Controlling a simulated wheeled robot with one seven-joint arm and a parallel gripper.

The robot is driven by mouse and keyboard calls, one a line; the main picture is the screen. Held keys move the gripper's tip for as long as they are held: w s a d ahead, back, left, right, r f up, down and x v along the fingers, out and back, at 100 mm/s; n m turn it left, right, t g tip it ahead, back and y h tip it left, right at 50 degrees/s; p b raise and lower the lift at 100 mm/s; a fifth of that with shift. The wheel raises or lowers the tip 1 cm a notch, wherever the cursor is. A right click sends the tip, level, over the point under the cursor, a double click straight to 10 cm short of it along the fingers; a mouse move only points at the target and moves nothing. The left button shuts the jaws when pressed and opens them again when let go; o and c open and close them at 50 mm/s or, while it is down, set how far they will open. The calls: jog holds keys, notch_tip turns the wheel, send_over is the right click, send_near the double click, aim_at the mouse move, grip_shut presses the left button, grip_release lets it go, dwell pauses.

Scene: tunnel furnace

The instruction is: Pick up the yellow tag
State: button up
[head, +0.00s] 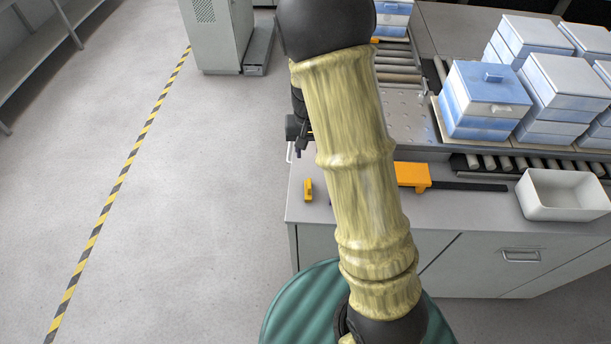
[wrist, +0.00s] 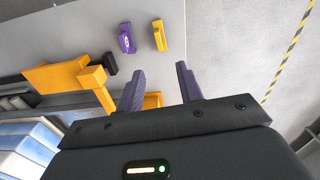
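The yellow tag (wrist: 159,36) lies on the grey bench top near its edge. It shows upper middle in the wrist view, and in the head view it sits at the bench's left end (head: 308,190). A purple tag (wrist: 126,38) with a pale mark lies just left of it in the wrist view; my arm mostly hides it in the head view. My gripper (wrist: 160,74) is open, fingers apart, with nothing held. In the wrist view the yellow tag is beyond the fingertips, roughly in line with the gap. My arm hides most of the gripper in the head view.
An orange block-like tool (head: 412,175) with a dark bar lies on the bench. Another orange piece (wrist: 152,100) shows between the fingers. A white bin (head: 563,194) and stacked blue-white boxes (head: 484,98) stand right. Open floor lies left of the bench.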

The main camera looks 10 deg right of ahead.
jog(key=shift+w, duration=0.3)
jog(key=shift+s, duration=0.25)
jog(key=p, duration=0.3)
send_near(309, 183)
notch_tip(309, 183, down, 6)
jog(key=shift+w+f, duration=0.15)
jog(key=shift+f, duration=0.1)
jog(key=shift+f+p, duration=1.35)
jog(key=shift+f, duration=1.25)
